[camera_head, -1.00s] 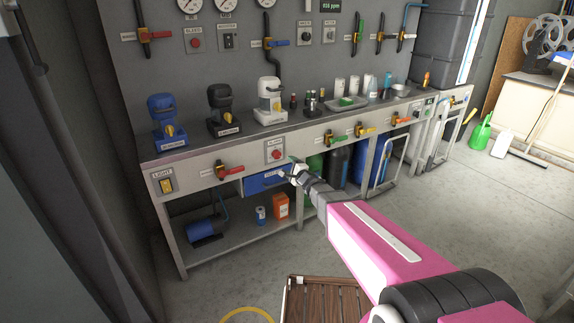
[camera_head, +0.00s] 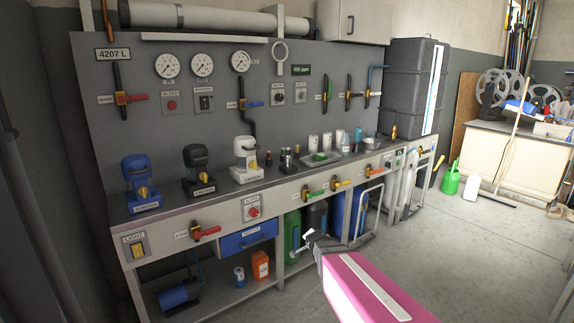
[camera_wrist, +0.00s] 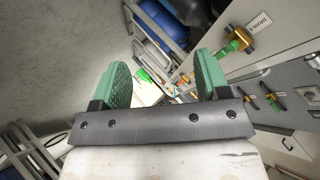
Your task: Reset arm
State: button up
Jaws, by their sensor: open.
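My gripper (camera_head: 309,238) is at the end of my pink arm, low in the head view, in front of the workbench's lower shelf. In the wrist view my gripper (camera_wrist: 163,82) shows two green finger pads set wide apart with nothing between them. It is open and empty. The workbench (camera_head: 170,222) stands behind it, with a blue drawer (camera_head: 248,237) just left of the gripper. I cannot tell the exact gap between the gripper and the bench front.
Several valves, dispensers and cups are on the bench. A red-handled valve (camera_head: 204,232) and a red button (camera_head: 253,211) stick out from its front. A green watering can (camera_head: 451,180) stands on the floor at right. The floor right of my arm is clear.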

jog(key=s+d+n+g, duration=0.4)
jog(key=s+n+g, duration=0.1)
jog(key=s, duration=0.5)
jog(key=s+d+f+n+g, duration=0.1)
jog(key=s+d+n+g, duration=0.2)
jog(key=s, duration=0.8)
jog(key=n+g, duration=0.2)
jog(key=shift+s+d+f+g, duration=0.2)
jog(key=shift+d+f+g, duration=0.1)
jog(key=shift+d+g, duration=0.1)
